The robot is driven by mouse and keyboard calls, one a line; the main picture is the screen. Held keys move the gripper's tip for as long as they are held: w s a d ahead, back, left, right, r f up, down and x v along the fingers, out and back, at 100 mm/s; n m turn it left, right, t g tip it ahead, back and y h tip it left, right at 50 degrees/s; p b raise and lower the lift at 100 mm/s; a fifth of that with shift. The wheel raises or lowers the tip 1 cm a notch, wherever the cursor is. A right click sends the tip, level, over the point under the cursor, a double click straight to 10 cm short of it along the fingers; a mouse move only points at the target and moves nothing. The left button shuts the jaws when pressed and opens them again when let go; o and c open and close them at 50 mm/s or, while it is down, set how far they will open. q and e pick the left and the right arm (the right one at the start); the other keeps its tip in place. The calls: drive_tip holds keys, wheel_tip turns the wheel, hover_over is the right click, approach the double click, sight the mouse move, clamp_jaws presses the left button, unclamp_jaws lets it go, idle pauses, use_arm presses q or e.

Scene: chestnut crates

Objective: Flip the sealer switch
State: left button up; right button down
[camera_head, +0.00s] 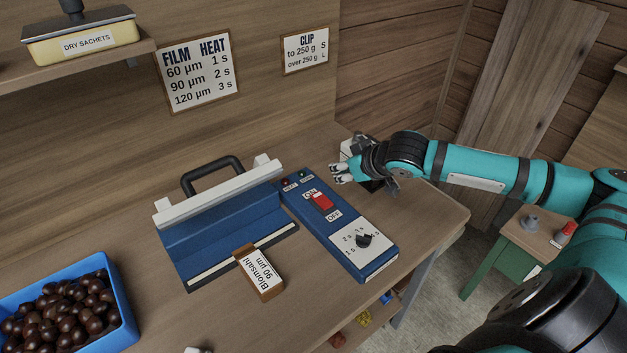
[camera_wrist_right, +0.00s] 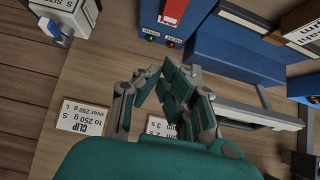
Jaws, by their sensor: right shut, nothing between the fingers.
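The sealer (camera_head: 225,228) is a blue machine with a black handle and a raised white bar on the table. Its blue control box (camera_head: 378,262) carries a red switch (camera_head: 321,202) between ON and OFF labels, a black dial (camera_head: 364,240) and two small lamps. The red switch also shows at the top of the right wrist view (camera_wrist_right: 173,12). My right gripper (camera_head: 338,173) is shut and empty, beyond the box's lamp end and apart from the switch. In the right wrist view its fingers (camera_wrist_right: 169,76) point toward the box. My left gripper is not in view.
A pouch labelled Blomsahl 90 µm (camera_head: 262,272) lies at the sealer's front. A blue crate of chestnuts (camera_head: 122,300) stands at left. A white device (camera_head: 350,146) is partly hidden behind my right gripper. Wall signs hang behind. Bare table lies right of the control box.

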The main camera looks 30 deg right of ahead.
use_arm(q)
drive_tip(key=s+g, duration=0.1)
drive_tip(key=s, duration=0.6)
use_arm(e)
drive_tip(key=p, duration=0.2)
hover_over(320, 195)
drive_tip(key=f, duration=0.6)
drive_tip(key=shift+s+f, duration=0.15)
drive_tip(key=shift+s, duration=0.15)
wheel_tip(320, 195, down, 3)
drive_tip(key=shift+w+a+r+p, duration=0.1)
drive_tip(key=shift+w+r+p, duration=0.05)
drive_tip(key=shift+p, duration=0.35)
drive_tip(key=shift+f, duration=0.9)
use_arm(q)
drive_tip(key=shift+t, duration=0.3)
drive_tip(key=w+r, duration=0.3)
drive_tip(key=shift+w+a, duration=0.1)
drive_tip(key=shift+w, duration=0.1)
use_arm(e)
drive_tip(key=shift+w+f, duration=0.1)
drive_tip(key=shift+f, duration=0.2)
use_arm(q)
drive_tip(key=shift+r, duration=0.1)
